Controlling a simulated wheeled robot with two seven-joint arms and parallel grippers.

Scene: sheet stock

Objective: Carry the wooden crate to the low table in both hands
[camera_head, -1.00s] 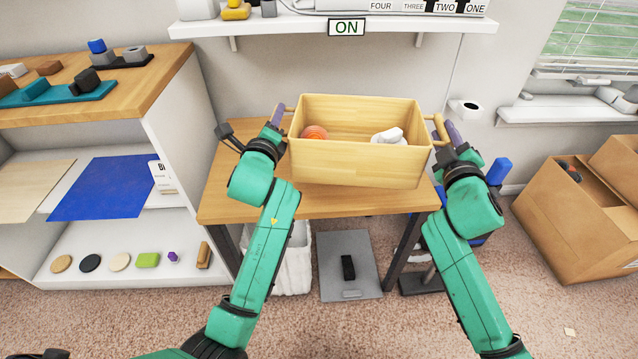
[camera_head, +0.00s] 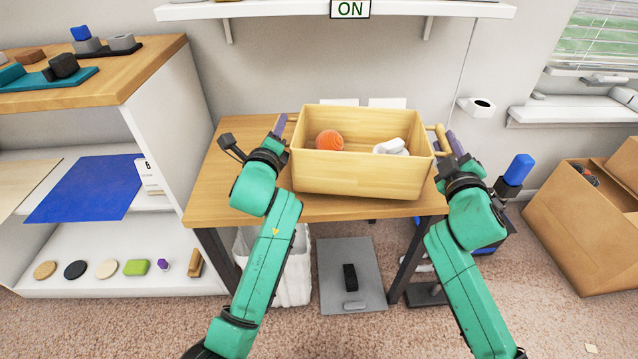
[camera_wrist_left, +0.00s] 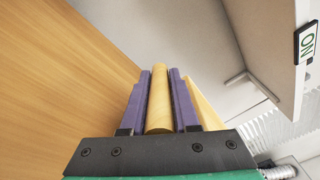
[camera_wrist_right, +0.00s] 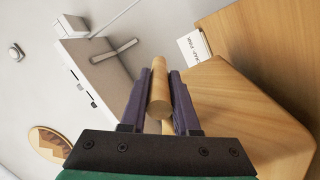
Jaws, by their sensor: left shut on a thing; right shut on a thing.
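The wooden crate (camera_head: 358,176) is upright and level in the head view, in front of and over part of the wooden table (camera_head: 232,163). I cannot tell whether it touches the tabletop. It holds an orange ball (camera_head: 329,140) and a white object (camera_head: 391,147). My left gripper (camera_head: 279,127) is shut on the crate's left handle, which shows between the purple fingers in the left wrist view (camera_wrist_left: 158,100). My right gripper (camera_head: 452,143) is shut on the right handle, which shows between the fingers in the right wrist view (camera_wrist_right: 158,90).
A shelf unit (camera_head: 165,120) with small blocks and discs stands at left. A wall shelf (camera_head: 270,11) hangs above the table. A white bin (camera_head: 290,275) and a grey plate (camera_head: 350,280) are below the table. Cardboard boxes (camera_head: 580,225) stand at right on the carpet.

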